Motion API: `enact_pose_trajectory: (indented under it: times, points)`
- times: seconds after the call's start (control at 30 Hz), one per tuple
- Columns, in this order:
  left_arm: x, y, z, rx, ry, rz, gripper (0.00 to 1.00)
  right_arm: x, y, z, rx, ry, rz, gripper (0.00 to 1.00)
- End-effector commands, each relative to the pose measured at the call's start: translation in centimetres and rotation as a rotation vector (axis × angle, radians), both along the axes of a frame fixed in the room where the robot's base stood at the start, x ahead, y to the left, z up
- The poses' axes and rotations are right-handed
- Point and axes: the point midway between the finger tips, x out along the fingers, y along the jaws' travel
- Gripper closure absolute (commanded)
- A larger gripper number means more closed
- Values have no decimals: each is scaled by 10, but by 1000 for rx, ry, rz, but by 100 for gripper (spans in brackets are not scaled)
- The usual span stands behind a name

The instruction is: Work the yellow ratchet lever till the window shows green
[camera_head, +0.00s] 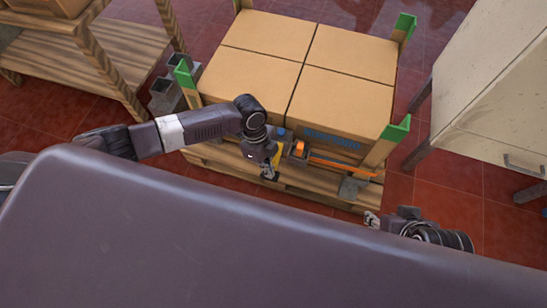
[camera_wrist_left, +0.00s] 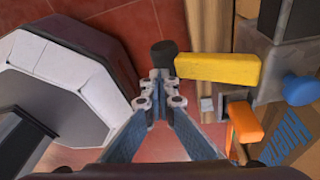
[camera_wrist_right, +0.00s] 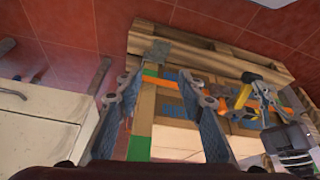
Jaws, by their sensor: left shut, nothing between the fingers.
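The yellow lever (camera_wrist_left: 218,70) shows in the left wrist view, with a black knob (camera_wrist_left: 163,53) at its end. It sticks out from a grey ratchet housing (camera_wrist_left: 275,45) on the crate's side. My left gripper (camera_wrist_left: 160,88) is shut and empty, its fingertips right at the knob; I cannot tell if they touch it. In the head view my left gripper (camera_head: 268,172) covers most of the lever. The right wrist view also shows the yellow lever (camera_wrist_right: 243,97). My right gripper (camera_wrist_right: 160,84) is open and empty, away from the ratchet. I cannot make out the window or its colour.
A blue knob (camera_wrist_left: 301,89) and an orange part (camera_wrist_left: 243,128) sit beside the lever. An orange strap (camera_head: 343,168) runs along the pallet crate with several cardboard boxes (camera_head: 345,100). A wooden rack (camera_head: 110,75) stands left, a pale cabinet (camera_head: 500,95) right.

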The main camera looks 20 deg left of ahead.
Motion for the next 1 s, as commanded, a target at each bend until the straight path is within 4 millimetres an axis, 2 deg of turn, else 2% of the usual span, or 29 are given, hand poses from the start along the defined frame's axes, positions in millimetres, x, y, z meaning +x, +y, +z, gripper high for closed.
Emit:
enact_pose_trajectory:
  times: [0.13,0.3,0.7,1.0]
  points:
    - [0,1,9,1,-3,2,100,-6,-1,8,-5,23,-1,64]
    - [-4,1,20,1,-2,1,100,-26,-7,16,-20,100,-8,64]
    - [-9,1,28,3,2,0,100,-14,-4,-31,-20,121,-4,64]
    - [-10,1,29,1,2,-1,100,-12,-4,-42,-20,124,-3,64]
